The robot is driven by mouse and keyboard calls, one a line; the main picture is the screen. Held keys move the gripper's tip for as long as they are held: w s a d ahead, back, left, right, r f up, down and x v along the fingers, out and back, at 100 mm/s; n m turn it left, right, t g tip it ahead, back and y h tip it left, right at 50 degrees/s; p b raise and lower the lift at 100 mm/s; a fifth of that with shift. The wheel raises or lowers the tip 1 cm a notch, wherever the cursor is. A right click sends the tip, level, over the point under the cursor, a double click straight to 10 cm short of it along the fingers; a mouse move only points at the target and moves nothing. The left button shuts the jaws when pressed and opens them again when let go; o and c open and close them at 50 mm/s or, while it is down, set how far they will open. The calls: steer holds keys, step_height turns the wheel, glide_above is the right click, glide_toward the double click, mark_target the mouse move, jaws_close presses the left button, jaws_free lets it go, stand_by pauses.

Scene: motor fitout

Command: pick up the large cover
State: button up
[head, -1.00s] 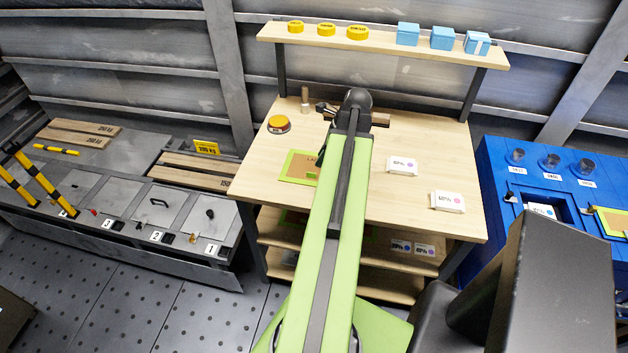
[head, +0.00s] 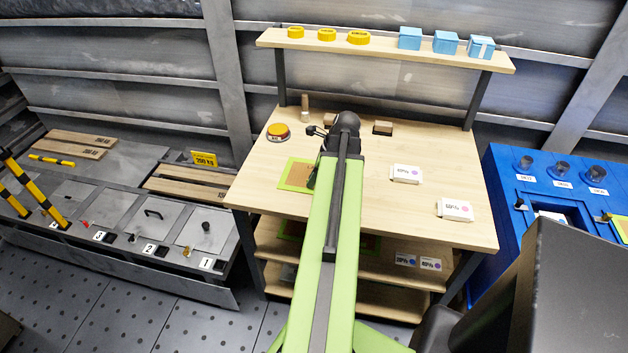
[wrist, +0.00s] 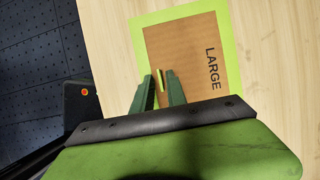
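Three yellow round lids stand on the upper shelf; the rightmost lid (head: 358,38) looks the widest. Their labels are too small to read, so I cannot tell for sure which thing is the large cover. A brown pad with a lime border, marked LARGE (wrist: 190,60), lies on the bench; part of it shows in the head view (head: 296,175), left of my arm. My gripper (wrist: 161,80) is over this pad with its green fingers apart. A thin yellow and dark sliver shows between them; I cannot tell what it is. In the head view my arm mostly hides the gripper.
A yellow-topped round button (head: 278,131) and a small wooden post (head: 305,105) stand at the bench's back left. White boxes (head: 406,174) (head: 455,210) lie to the right. Blue boxes (head: 446,43) share the shelf (head: 390,52). Bare bench lies between the white boxes and front edge.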

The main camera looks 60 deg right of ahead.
jaws_close()
steer(key=shift+r, duration=0.1)
steer(key=shift+r+p, duration=0.35)
steer(key=shift+p, duration=0.1)
step_height(320, 180, up, 4)
steer(key=p, duration=0.3)
steer(key=shift+f+p, duration=0.15)
steer(key=shift+p, duration=0.2)
steer(key=s+d+r+p, duration=0.6)
steer(key=s+d, duration=0.1)
steer(key=d, duration=0.1)
steer(key=shift+s+d+r, duration=0.2)
steer(key=shift+s+d, duration=0.2)
